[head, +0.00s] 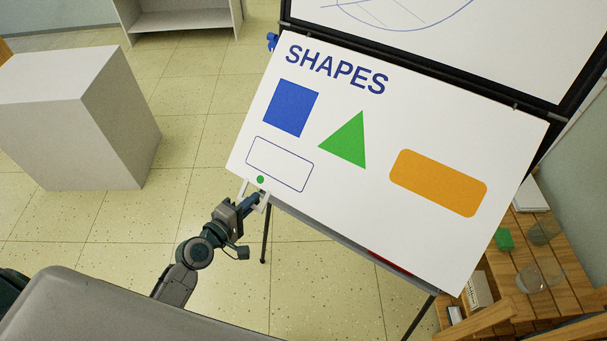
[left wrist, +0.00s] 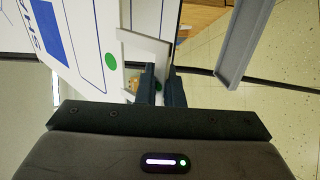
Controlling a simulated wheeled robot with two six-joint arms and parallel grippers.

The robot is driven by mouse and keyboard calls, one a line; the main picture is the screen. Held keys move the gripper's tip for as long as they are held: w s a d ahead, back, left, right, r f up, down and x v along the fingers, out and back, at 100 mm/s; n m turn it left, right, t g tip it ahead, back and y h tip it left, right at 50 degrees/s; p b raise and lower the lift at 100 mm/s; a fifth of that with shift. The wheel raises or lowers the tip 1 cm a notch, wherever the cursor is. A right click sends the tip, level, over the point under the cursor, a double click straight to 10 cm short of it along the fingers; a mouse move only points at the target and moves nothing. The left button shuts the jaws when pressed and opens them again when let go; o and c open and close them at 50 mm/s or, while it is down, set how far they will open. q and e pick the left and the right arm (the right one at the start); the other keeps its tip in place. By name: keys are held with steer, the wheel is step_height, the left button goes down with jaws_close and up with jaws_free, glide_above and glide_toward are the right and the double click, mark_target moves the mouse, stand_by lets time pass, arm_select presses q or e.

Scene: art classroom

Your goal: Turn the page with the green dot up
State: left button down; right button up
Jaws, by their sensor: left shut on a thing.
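The page (head: 335,205) is a white sheet headed SHAPES on a flip-chart easel, with a blue square, a green triangle, an orange bar and an outlined box. The green dot (head: 260,180) is at its lower left corner; the dot also shows in the left wrist view (left wrist: 110,61). A white bracket-like tab (left wrist: 145,45) juts from the page edge beside the dot. My left gripper (head: 258,197) is at this corner, its dark fingers shut on the white tab. The page hangs down, looking flat. My right gripper is out of view.
Above the page is a black-framed board (head: 450,40) with a blue line drawing. A wooden table (head: 535,245) with a green block and clear jars stands at the right. A white box-shaped plinth (head: 70,115) stands at the left. The tiled floor between is clear.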

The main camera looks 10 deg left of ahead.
arm_select(q)
steer(key=s+a+r, duration=0.1)
steer(key=s+r, duration=0.4)
steer(key=r, duration=0.2)
steer(key=shift+s+a+p, duration=0.3)
steer(key=shift+s+a, duration=0.05)
stand_by(0.4)
steer(key=s+a+r, duration=0.1)
steer(key=s+r, duration=0.2)
steer(key=r, duration=0.6)
steer(key=shift+s+a, duration=0.15)
steer(key=shift+s, duration=0.15)
